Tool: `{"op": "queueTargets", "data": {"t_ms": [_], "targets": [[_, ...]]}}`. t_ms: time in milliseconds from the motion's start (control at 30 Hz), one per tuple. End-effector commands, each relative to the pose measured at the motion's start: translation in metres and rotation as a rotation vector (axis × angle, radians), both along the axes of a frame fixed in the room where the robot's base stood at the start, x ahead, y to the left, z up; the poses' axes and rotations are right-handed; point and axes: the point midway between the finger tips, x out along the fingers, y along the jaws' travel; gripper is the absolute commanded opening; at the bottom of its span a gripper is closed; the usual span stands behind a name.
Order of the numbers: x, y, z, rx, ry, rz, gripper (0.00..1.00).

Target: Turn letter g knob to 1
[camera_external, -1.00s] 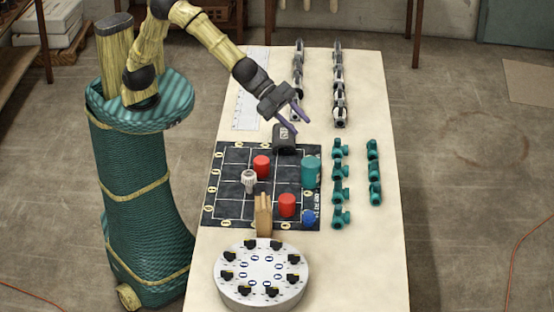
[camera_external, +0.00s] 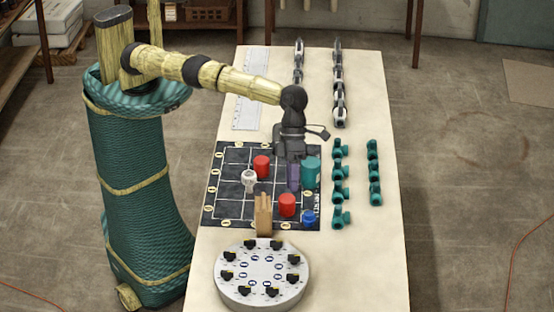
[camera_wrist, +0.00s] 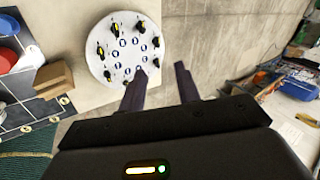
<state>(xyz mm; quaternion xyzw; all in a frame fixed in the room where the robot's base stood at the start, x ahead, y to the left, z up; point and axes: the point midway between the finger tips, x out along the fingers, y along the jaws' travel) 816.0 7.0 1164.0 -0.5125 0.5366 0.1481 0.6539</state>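A round white dial plate (camera_external: 262,298) stands at the near end of the table, with several black knobs with yellow marks around its rim and a ring of blue-edged labels inside. It also shows in the wrist view (camera_wrist: 124,76). The letters are too small to read, so I cannot tell which knob (camera_wrist: 128,62) is g. My gripper (camera_external: 294,186) hangs over the right part of the dark grid mat, well short of the dial plate. In the wrist view its two fingers (camera_wrist: 160,84) are apart with nothing between them.
A dark grid mat (camera_external: 232,208) bears red cylinders (camera_external: 261,166), a teal cylinder (camera_external: 311,172), a white piece (camera_external: 249,180) and a blue piece (camera_external: 309,218). A wooden block (camera_external: 263,214) stands between mat and dial plate. Teal fittings (camera_external: 340,195) line the right side.

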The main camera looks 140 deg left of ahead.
Motion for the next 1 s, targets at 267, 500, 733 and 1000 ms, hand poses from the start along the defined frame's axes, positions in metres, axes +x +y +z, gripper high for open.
{"op": "queueTargets", "data": {"t_ms": [267,500,733,1000], "targets": [[-0.047,-0.013,-0.07,0.368,0.316,-0.205,0.33],[-0.054,-0.012,-0.079,0.423,0.359,-0.223,0.33],[-0.054,-0.013,-0.08,0.42,0.358,-0.222,0.33],[-0.054,-0.013,-0.099,0.42,0.357,-0.222,0.33]]}}
